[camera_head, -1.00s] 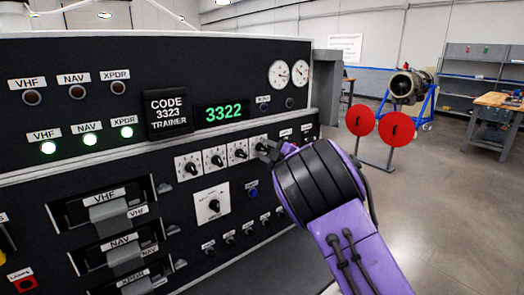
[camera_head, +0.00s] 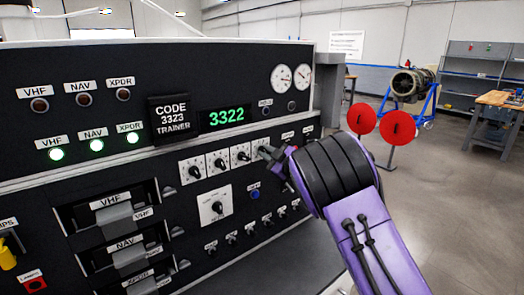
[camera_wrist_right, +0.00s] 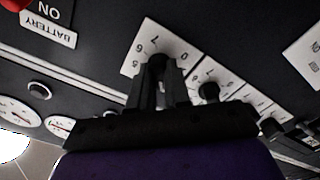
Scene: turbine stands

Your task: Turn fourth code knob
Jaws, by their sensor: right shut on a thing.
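The fourth code knob (camera_wrist_right: 157,66) is a dark knob on a white numbered dial plate (camera_wrist_right: 136,62). It is the rightmost of a row of similar dials, and in the head view it is mostly hidden by my right gripper (camera_head: 265,152). In the right wrist view my right gripper (camera_wrist_right: 158,88) has its two fingers on either side of the knob, shut on it. The green display (camera_head: 226,116) reads 3322. The placard (camera_head: 170,120) reads CODE 3323 TRAINER. My left gripper is not in view.
The third code knob (camera_head: 243,156) is close to the left of the gripper. A larger selector dial (camera_head: 217,207) and a blue button (camera_head: 255,195) sit below. Two red discs (camera_head: 397,128) stand on the floor at right. Three green lamps (camera_head: 96,146) are lit.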

